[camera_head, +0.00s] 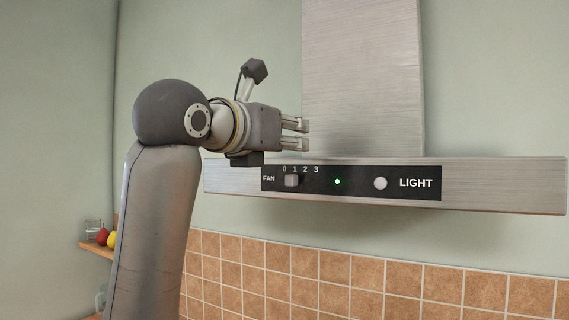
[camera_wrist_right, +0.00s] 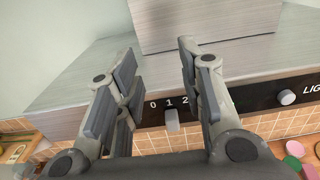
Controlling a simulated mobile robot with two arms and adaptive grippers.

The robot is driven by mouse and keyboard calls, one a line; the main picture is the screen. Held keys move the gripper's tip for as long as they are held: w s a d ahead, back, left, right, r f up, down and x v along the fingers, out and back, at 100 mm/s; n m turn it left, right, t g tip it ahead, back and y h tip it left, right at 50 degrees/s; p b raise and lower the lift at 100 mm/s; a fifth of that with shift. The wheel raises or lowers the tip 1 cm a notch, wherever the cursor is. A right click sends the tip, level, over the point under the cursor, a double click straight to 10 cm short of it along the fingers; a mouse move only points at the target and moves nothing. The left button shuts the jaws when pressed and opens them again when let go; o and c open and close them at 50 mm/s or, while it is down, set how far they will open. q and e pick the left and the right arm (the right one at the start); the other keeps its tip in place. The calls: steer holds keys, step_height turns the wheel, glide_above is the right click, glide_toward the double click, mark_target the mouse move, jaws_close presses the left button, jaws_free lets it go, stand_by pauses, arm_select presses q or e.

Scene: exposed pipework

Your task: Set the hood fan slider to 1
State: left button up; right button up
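The hood's black control panel (camera_head: 352,184) carries the fan slider knob (camera_head: 291,180), a small grey block below the digits 0 to 3. In the head view the knob stands between 0 and 1, nearer 1; in the right wrist view the knob (camera_wrist_right: 172,120) appears below 1. My right gripper (camera_head: 303,133) is above and apart from the panel, pointing right, close to the hood. In the right wrist view its two fingers (camera_wrist_right: 157,62) are spread with nothing between them, and the knob shows beyond them. My left gripper is not in view.
A green indicator lamp (camera_head: 338,182) and a round light knob (camera_head: 380,183) are on the same panel. The hood's chimney (camera_head: 363,80) rises behind my right fingers. Brown tiles (camera_head: 335,268) run below. A shelf (camera_head: 97,250) with a glass and fruit is at left.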

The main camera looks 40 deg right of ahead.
step_height(320, 180, up, 3)
steer(key=shift+r, duration=0.2)
